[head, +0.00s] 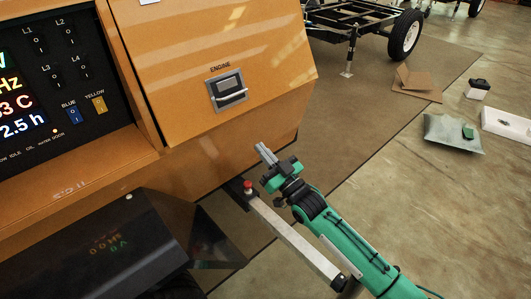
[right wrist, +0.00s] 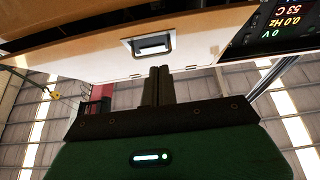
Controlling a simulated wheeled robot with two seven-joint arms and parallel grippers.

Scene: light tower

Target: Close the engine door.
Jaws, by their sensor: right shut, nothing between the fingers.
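The engine door (head: 225,50) is the orange panel marked ENGINE, with a metal latch handle (head: 228,90) in a recess. A dark gap runs along its left edge beside the control panel; I cannot tell for sure how far it stands open. My right gripper (head: 263,152) is in front of and below the door, apart from it, with its fingers shut and empty, pointing up and left. In the right wrist view, the shut fingers (right wrist: 157,86) point toward the door's lower edge, below the latch handle (right wrist: 152,46) in the picture. My left gripper is not in view.
The control panel (head: 70,95) with switches is left of the door. A metal bar with a red knob (head: 248,187) lies just below my right gripper. A wheeled trailer frame (head: 350,20) stands behind. Cardboard (head: 416,82) and a grey bag (head: 452,134) lie on the floor right.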

